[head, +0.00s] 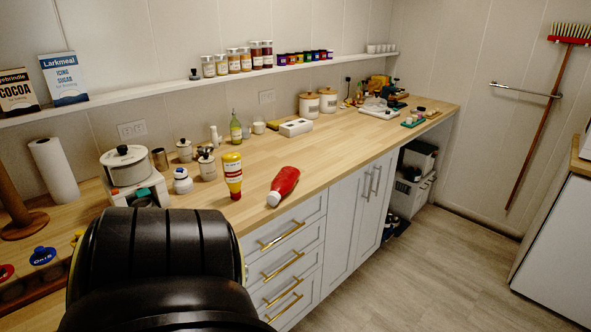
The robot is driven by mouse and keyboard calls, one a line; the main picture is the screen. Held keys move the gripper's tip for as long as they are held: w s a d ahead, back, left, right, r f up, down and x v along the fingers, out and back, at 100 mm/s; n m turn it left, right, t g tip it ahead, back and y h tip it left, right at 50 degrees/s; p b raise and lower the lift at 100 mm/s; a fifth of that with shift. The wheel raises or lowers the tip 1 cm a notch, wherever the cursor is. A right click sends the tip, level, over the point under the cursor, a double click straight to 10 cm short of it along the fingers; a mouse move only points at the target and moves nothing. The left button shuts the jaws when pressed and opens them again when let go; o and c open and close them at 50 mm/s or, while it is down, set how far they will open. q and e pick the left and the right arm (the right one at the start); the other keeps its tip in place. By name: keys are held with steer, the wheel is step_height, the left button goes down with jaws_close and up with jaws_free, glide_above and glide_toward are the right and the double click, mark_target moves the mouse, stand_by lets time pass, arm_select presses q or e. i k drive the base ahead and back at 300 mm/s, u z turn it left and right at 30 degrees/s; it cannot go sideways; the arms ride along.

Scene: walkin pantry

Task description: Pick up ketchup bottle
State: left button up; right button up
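The ketchup bottle (285,183) is red with a white cap. It lies on its side on the wooden counter (330,150), near the front edge above the drawers. Its cap points toward the front left. A yellow bottle with a red cap (232,172) stands cap-down just to its left. A large black part of my own body fills the lower left of the head view and hides some of the counter. Neither of my grippers shows, and nothing touches the ketchup bottle.
A green-tinted bottle (235,128) and canisters (309,104) stand along the back. The counter right of the ketchup is clear. Drawer handles (282,235) stick out below.

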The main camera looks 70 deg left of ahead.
mark_target(283, 182)
steer(key=u, duration=0.25)
steer(key=i, duration=1.9)
steer(key=u, duration=1.05)
steer(key=i, duration=1.35)
steer(key=u, duration=1.25)
